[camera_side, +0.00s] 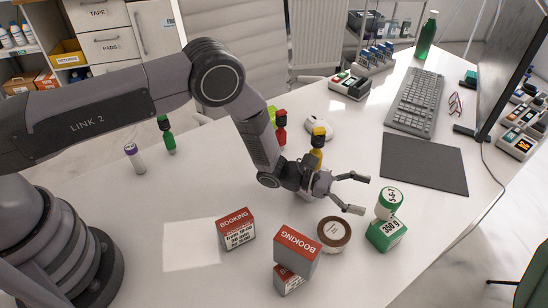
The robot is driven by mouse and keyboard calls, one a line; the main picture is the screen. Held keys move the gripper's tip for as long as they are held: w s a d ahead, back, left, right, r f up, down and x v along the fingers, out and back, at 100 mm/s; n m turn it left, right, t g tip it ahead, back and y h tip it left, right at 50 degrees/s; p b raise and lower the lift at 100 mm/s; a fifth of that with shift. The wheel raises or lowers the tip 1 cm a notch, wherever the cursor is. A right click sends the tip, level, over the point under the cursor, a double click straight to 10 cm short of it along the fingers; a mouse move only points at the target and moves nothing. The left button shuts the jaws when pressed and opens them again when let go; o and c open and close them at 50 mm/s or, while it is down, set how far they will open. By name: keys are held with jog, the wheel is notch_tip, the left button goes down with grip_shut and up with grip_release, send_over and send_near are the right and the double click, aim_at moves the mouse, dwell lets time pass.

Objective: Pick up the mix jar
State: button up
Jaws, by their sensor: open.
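My gripper (364,194) is open and empty above the white table, with its fingers pointing right. Just right of its fingertips is a green and white round-topped container (390,201), apart from them. It appears to stand on or behind a green and white box (386,236) marked 350 g. A round brown item with a pale top (334,232) sits on the table below and left of the fingers. No label reading "mix" can be made out, so I cannot tell which of these is the mix jar.
Red and white booking boxes (236,229) stand at the front, two of them stacked or overlapping (297,250). A dark mat (424,164), keyboard (415,102) and monitor lie right. Bare table shows at front left.

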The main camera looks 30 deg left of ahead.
aim_at(389, 201)
jog(key=shift+x, duration=2.8)
jog(key=shift+c, duration=0.3)
jog(key=c, duration=1.2)
jog(key=shift+c, duration=0.2)
